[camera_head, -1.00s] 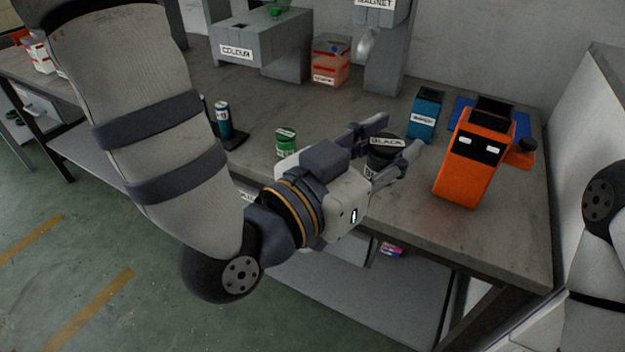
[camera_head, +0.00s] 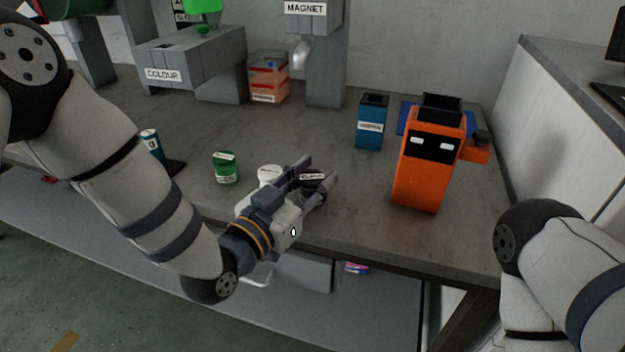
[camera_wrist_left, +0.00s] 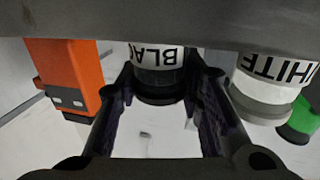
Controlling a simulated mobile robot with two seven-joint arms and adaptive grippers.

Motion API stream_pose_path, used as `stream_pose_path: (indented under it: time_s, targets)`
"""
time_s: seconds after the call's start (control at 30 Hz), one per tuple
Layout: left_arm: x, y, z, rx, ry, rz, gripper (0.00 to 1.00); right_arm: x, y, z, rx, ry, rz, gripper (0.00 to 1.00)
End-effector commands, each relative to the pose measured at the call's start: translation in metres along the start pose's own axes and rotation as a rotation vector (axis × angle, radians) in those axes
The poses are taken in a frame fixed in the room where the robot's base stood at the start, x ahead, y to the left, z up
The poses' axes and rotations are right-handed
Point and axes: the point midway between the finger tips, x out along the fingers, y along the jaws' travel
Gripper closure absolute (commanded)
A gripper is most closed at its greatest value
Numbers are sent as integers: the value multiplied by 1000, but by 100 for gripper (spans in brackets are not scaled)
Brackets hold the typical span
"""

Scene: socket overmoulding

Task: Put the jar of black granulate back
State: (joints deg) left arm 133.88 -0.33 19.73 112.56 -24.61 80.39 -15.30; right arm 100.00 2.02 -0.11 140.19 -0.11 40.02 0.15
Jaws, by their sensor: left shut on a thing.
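The jar of black granulate (camera_head: 313,182) has a dark body and a label reading BLACK, which shows upside down in the left wrist view (camera_wrist_left: 158,80). My left gripper (camera_head: 308,180) is shut on this jar near the front edge of the worktable (camera_head: 330,222). The fingers stand on both sides of the jar. Whether the jar's base touches the table is hard to tell. A white jar (camera_head: 268,174) labelled WHITE stands just left of it; it also shows in the left wrist view (camera_wrist_left: 268,88). My right gripper is out of view; only part of the right arm shows.
A green jar (camera_head: 226,168) stands further left, with a blue can (camera_head: 152,143) beyond it. An orange machine (camera_head: 418,180) and a blue box (camera_head: 371,124) stand to the right. The COLOUR machine (camera_head: 190,62) and MAGNET machine (camera_head: 318,60) are behind. The table middle is clear.

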Motion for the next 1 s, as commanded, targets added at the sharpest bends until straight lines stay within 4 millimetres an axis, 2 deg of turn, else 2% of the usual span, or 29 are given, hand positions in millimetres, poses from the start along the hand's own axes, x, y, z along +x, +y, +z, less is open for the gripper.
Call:
stream_pose_path:
  time_s: [0.33,0.37,0.4,0.77,0.87,1.0]
  targets:
    - [0,0,4,1,2,0,94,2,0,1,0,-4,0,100]
    - [0,0,4,2,3,0,62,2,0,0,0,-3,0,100]
    - [0,0,4,2,3,0,58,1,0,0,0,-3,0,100]
    - [-2,0,-2,3,4,-1,58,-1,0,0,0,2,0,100]
    - [-17,-1,0,2,1,-1,58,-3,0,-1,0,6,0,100]
    - [-48,-1,0,2,0,-2,58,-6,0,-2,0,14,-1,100]
